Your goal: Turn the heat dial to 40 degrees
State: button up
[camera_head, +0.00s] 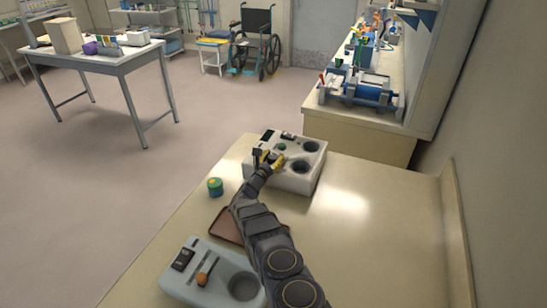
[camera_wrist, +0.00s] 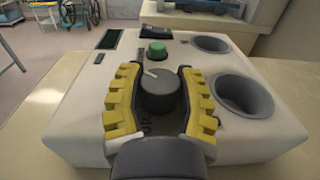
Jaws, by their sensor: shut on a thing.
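The heat dial (camera_wrist: 161,95) is a dark grey round knob with a white pointer line, on top of a white box-shaped warmer (camera_head: 303,181). In the wrist view the pointer is toward the dial's upper left. My gripper (camera_head: 270,160) reaches over the near side of the warmer. In the wrist view its yellow ridged fingers (camera_wrist: 160,98) stand on both sides of the dial and are shut on it. A green button (camera_wrist: 153,53) sits behind the dial, and a dark display (camera_wrist: 109,39) is at the far left. The scale marks around the dial are mostly hidden; I cannot read a temperature.
Two round wells, the far one (camera_wrist: 209,44) and the near one (camera_wrist: 241,95), are right of the dial. A pale blue device (camera_head: 208,274), a brown tray (camera_head: 226,226) and a green-topped jar (camera_head: 215,187) are nearer on the counter. The counter's right side (camera_head: 370,230) is clear.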

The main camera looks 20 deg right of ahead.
jog(key=n+t+y, duration=0.2)
jog(key=y, duration=0.1)
jog(key=shift+s+d+t, duration=0.1)
jog(key=shift+d+t, duration=0.15)
jog(key=shift+t, duration=0.15)
jog(key=shift+a+n+t+y, duration=0.25)
jog(key=shift+n+t+y, duration=0.35)
jog(key=shift+n+y, duration=0.55)
jog(key=o, duration=1.1)
jog(key=shift+o, duration=0.2)
jog(key=v, duration=1)
jog(key=shift+s+a, duration=0.4)
jog(key=shift+s, duration=0.45)
